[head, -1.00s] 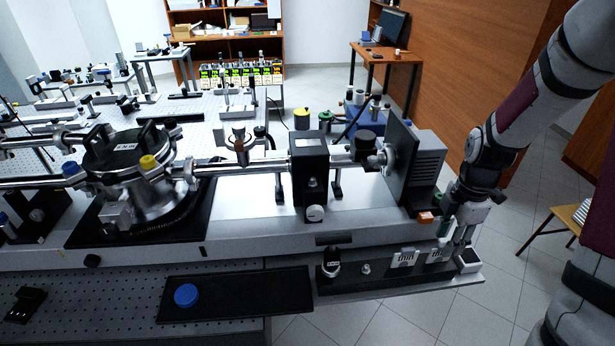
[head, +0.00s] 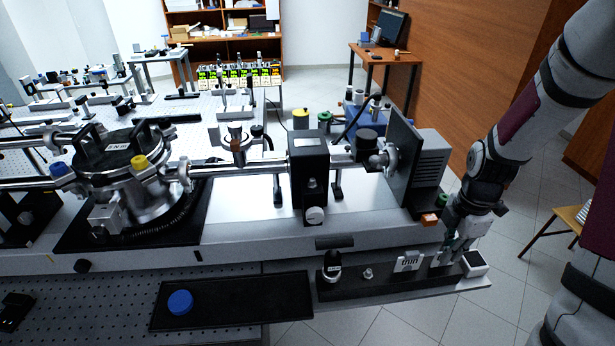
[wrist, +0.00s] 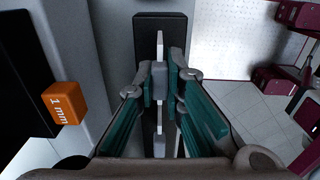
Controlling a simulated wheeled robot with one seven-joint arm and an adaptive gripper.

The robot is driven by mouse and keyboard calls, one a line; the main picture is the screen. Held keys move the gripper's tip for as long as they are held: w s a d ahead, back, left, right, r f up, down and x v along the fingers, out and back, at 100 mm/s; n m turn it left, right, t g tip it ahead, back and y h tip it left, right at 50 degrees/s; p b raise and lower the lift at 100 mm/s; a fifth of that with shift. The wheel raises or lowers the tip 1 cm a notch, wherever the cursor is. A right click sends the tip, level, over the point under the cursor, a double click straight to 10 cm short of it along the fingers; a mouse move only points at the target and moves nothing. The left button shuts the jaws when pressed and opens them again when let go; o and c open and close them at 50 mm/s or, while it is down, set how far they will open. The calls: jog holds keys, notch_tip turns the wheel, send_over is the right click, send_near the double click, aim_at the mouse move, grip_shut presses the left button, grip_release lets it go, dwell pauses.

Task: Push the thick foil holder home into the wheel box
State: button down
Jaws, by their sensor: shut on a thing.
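My gripper (wrist: 160,85) is shut on a thin pale foil holder (wrist: 159,45), seen edge-on between the teal-sided fingers in the wrist view. In the head view my gripper (head: 452,252) is low over the right end of a black rack (head: 345,285). The held holder is mostly hidden by the fingers there, and I cannot tell whether it touches the rack. Another white holder (head: 408,262) stands upright in the rack, left of my gripper. A black upright box (head: 309,165) on the rail may be the wheel box; its label is not readable.
An orange block marked "1 mm" (wrist: 62,103) is left of my fingers in the wrist view. A dark plate with a grey housing (head: 428,165) stands just behind my gripper. A black tray (head: 235,305) with a blue cap (head: 180,302) lies left of the rack.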

jog(key=shift+r, duration=0.15)
jog(key=shift+s+r+p, duration=0.1)
jog(key=shift+r+p, duration=1.3)
jog(key=shift+r, duration=0.65)
jog(key=shift+r+p, duration=0.65)
jog(key=shift+r, duration=0.6)
